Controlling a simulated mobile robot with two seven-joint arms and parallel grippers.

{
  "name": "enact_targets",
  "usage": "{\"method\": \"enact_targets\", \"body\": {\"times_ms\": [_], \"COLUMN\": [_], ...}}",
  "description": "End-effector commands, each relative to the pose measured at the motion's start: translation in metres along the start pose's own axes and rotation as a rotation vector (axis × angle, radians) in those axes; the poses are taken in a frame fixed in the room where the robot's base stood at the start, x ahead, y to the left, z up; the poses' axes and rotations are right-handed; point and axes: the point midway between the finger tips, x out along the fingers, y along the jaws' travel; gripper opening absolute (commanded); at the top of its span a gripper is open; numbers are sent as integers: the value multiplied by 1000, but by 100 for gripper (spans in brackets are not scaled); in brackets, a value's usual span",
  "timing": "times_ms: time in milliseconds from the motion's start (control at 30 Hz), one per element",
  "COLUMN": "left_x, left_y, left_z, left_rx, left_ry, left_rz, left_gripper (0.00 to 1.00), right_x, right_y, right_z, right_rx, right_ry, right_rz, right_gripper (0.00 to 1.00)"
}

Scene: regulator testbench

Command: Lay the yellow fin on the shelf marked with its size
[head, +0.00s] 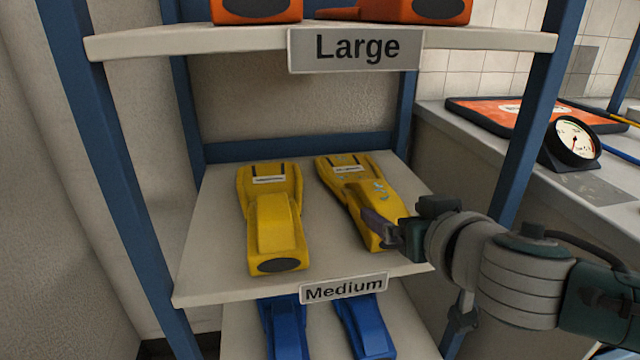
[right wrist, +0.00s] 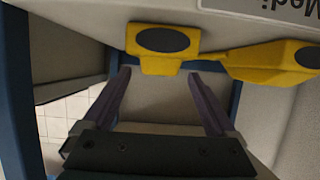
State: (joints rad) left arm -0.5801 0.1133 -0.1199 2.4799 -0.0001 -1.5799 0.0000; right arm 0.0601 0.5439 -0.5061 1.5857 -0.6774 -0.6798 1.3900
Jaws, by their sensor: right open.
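Two yellow fins lie side by side on the middle shelf (head: 215,285), above its "Medium" label (head: 345,289). The left fin (head: 275,225) lies clear of the gripper. The right fin (head: 352,188) has its front end beside my right gripper (head: 372,218), whose finger overlaps it in the head view. In the right wrist view, upside down, the open fingers (right wrist: 160,73) point towards the right fin's dark-ended front (right wrist: 163,43), and the other fin (right wrist: 265,60) is to the right. No fin is clamped; contact cannot be told. My left gripper is out of view.
Orange fins (head: 425,8) stand on the "Large" shelf (head: 190,42) above. Blue fins (head: 365,330) lie on the shelf below. Blue rack posts (head: 525,120) flank the shelves. A bench at right holds a round gauge (head: 574,140) and an orange panel (head: 490,112).

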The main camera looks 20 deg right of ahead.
Motion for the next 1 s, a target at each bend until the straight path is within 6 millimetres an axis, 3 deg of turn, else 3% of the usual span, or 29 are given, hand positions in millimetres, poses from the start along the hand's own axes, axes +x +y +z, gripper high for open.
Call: {"method": "enact_targets", "body": {"times_ms": [300,667,833,1000], "left_x": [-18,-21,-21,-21], "left_y": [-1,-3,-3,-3], "left_z": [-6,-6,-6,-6], "left_rx": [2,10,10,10], "left_ry": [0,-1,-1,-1], "left_rz": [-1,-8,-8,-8], "left_gripper": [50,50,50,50], "right_x": [-69,-105,-140,-199], "right_y": [0,4,10,-8], "right_z": [-1,4,38,79], "right_rx": [0,-3,-57,-190], "right_ry": [-2,-37,-310,-668], "right_rz": [1,35,123,-12], "right_gripper": [92,92,92,92]}}
